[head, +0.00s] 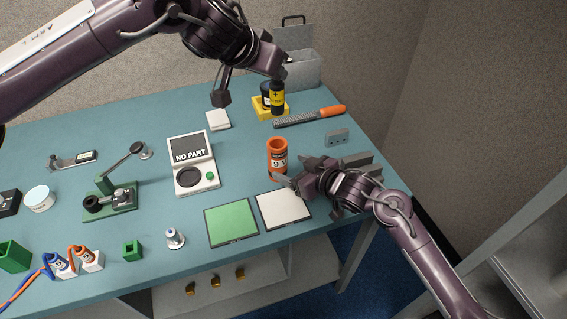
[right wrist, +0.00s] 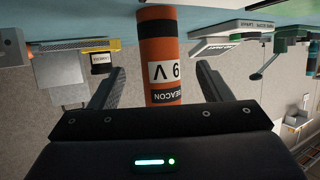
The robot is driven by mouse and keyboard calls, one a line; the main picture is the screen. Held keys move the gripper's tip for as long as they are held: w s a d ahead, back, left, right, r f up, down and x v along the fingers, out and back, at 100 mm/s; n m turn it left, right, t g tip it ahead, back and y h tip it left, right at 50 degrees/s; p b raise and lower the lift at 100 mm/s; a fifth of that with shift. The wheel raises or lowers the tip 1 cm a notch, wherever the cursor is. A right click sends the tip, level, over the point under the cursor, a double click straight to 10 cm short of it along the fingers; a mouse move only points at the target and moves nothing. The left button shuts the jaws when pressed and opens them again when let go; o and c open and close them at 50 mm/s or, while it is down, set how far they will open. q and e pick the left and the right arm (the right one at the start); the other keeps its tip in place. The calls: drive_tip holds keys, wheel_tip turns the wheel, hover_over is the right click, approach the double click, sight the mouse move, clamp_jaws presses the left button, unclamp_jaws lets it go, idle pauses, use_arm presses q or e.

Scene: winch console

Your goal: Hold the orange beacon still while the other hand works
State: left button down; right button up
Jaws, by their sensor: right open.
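The orange beacon (head: 277,155) stands upright on the teal table, a cylinder with a dark band and a white label. My right gripper (head: 291,172) is low beside it, on its right, with jaws open. In the right wrist view, which is upside down, the beacon (right wrist: 160,60) shows between the two spread fingers (right wrist: 155,88), with a visible gap on each side. My left gripper (head: 248,82) hangs above the back of the table, fingers apart, with nothing seen between them.
A green pad (head: 231,222) and a white pad (head: 283,209) lie in front of the beacon. The NO PART device (head: 192,165) stands to its left. Behind are a file with orange handle (head: 310,117), a yellow holder (head: 261,109) with dark cylinders, and a grey toolbox (head: 305,72).

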sight(284, 164)
drive_tip(key=shift+x, duration=2.65)
drive_tip(key=shift+d, duration=0.1)
drive_tip(key=c, duration=1.2)
